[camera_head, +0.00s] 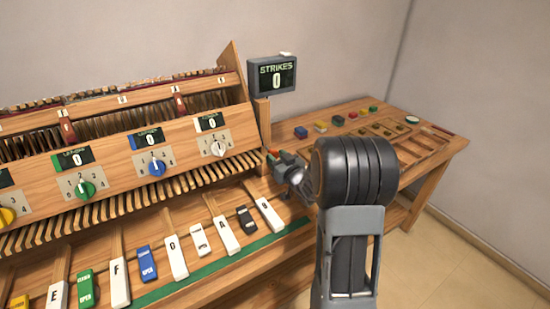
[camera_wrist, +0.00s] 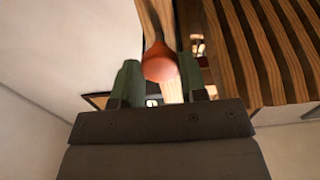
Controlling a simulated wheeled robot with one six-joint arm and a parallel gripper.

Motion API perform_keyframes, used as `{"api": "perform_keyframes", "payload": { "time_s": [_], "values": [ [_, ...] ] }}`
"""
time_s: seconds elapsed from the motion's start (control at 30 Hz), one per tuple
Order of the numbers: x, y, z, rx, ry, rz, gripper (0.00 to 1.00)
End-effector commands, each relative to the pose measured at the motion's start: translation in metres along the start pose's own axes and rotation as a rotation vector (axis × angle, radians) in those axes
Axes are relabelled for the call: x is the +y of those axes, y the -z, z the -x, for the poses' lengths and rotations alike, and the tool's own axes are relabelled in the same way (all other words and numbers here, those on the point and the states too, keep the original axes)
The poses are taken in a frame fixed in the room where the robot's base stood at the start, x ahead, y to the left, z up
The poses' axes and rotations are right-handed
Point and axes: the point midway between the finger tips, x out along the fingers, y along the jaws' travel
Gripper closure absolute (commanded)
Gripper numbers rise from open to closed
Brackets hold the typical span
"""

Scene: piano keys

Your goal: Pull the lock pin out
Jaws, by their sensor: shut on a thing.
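The lock pin (camera_wrist: 160,64) shows in the wrist view as a round orange-red knob on a darker stem. It stands against a wooden upright between my gripper's two green fingers. My gripper (camera_head: 276,156) is at the right end of the piano case in the head view, and it also shows in the wrist view (camera_wrist: 158,78). It is shut on the pin's knob. A bit of orange-red shows at the fingers in the head view. How deep the stem sits in the wood is hidden.
A "STRIKES 0" display (camera_head: 275,76) stands on a post just behind my gripper. Lettered keys (camera_head: 175,258) and dials (camera_head: 157,166) lie to the left. The wooden side table (camera_head: 440,133) on the right holds small coloured blocks (camera_head: 321,126). My arm hides part of the table.

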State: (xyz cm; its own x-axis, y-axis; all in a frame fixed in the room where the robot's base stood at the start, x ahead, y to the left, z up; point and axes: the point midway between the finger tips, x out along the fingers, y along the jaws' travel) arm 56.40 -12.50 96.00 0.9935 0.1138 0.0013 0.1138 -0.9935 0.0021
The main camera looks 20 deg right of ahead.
Motion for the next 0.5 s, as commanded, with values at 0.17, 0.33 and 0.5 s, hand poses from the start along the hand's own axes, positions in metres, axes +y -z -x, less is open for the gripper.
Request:
{"api": "perform_keyframes", "payload": {
  "time_s": [0.17, 0.33, 0.5],
  "values": [
    [0.0000, -0.0018, 0.0009, -0.006, -0.001, -0.003, 0.53],
    [-0.0006, -0.0013, 0.0004, -0.004, 0.000, -0.002, 0.37],
    [-0.0006, -0.0011, 0.0002, -0.003, 0.000, -0.002, 0.34]
  ]
}}
